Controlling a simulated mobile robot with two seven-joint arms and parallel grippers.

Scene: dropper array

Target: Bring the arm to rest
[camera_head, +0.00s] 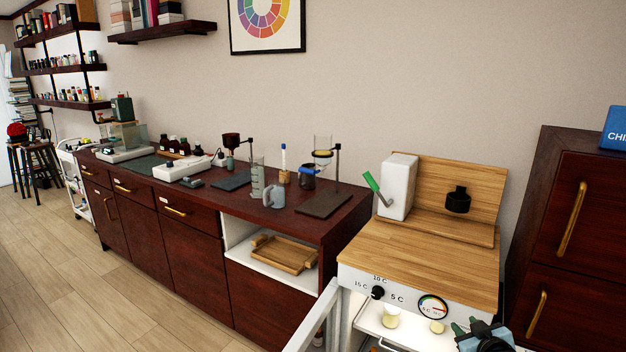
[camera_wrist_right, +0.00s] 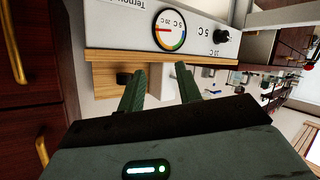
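My right gripper (camera_head: 466,327) shows at the bottom right of the head view, in front of the small cooler (camera_head: 460,303) with a temperature dial. In the right wrist view its two green fingers (camera_wrist_right: 160,84) stand apart with nothing between them, so it is open and empty. The cooler's white front with the dial (camera_wrist_right: 170,30) is beyond the fingertips in that view, and I see no contact. My left gripper is not in view.
The cooler's door (camera_head: 314,322) stands open, with pale items (camera_head: 391,316) inside. A white box (camera_head: 399,187) stands on its wooden top. A dark cabinet (camera_head: 575,220) is at right. A long counter (camera_head: 290,207) with glassware is at left. The floor (camera_head: 120,300) is clear.

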